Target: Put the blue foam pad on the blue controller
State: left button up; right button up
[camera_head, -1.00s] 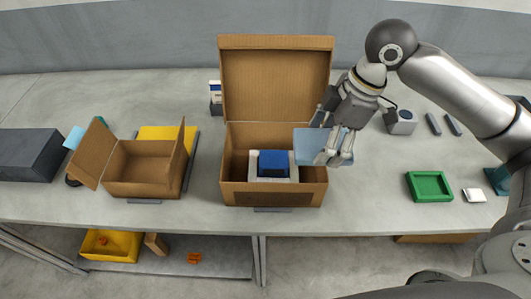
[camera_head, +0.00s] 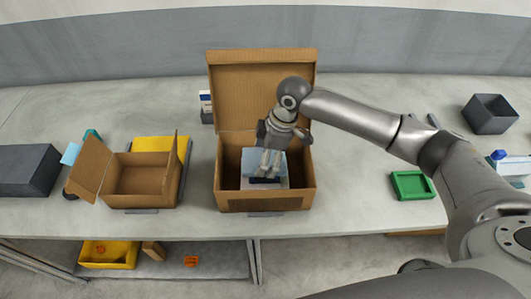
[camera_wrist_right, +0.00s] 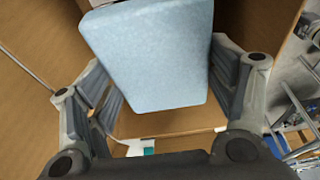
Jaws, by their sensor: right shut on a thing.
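The light blue foam pad (camera_head: 250,162) is a flat slab between the fingers of my right gripper (camera_head: 266,175), inside the open cardboard box (camera_head: 232,199). It also shows in the wrist view (camera_wrist_right: 155,55), with a finger on each side. The blue controller (camera_head: 262,181) sits in a pale holder (camera_head: 284,184) in the box. The pad and fingers hide most of it, leaving only a dark strip at the front. I cannot tell whether the pad touches it. My left gripper is not in view.
The box's lid (camera_head: 262,85) stands upright behind my right gripper. A smaller open box (camera_head: 145,185) and a yellow pad (camera_head: 160,144) lie to the left. A green tray (camera_head: 412,185) lies to the right. Bare table lies between the box and the green tray.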

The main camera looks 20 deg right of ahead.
jog(key=shift+f, duration=0.2)
jog(key=shift+f, duration=0.15)
jog(key=o, duration=0.9)
jog(key=shift+c, duration=0.2)
jog(key=shift+d+r, duration=0.1)
jog(key=shift+r, duration=0.35)
jog(key=b+v, duration=0.3)
jog(key=v, duration=0.8)
jog(key=shift+d+r, duration=0.15)
jog(key=shift+r, duration=0.05)
jog(key=shift+s, duration=0.1)
